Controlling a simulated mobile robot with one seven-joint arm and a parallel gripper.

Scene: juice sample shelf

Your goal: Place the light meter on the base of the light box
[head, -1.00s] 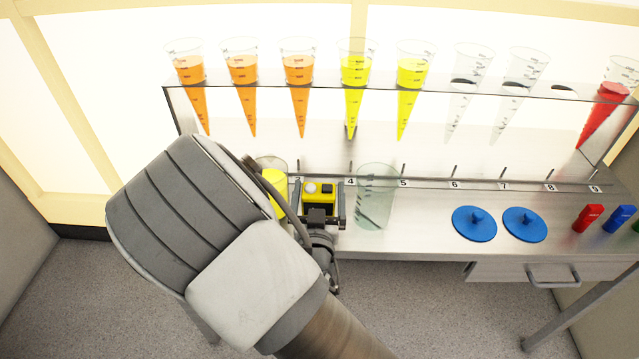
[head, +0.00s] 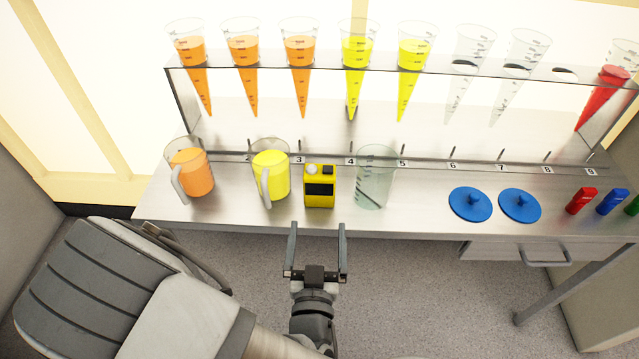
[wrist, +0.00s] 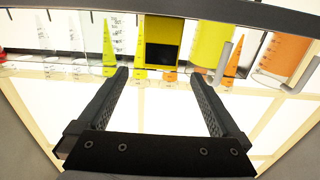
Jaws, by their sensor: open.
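The light meter (head: 320,190) is a yellow box with a dark screen and a round pale sensor on top. It stands upright on the steel base (head: 420,210) in front of the lit panel, below numbers 3 and 4. It also shows in the wrist view (wrist: 163,40), just beyond the fingertips. My gripper (head: 318,226) is open and empty, in front of the base's front edge. Its fingers point at the meter with a gap between; it also shows in the wrist view (wrist: 160,76).
A jug of yellow juice (head: 270,175) stands close left of the meter, an orange jug (head: 192,172) farther left. A clear empty beaker (head: 374,180) stands to the right. Blue lids (head: 471,204) lie farther right. Cones hang in the rack (head: 400,76) above.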

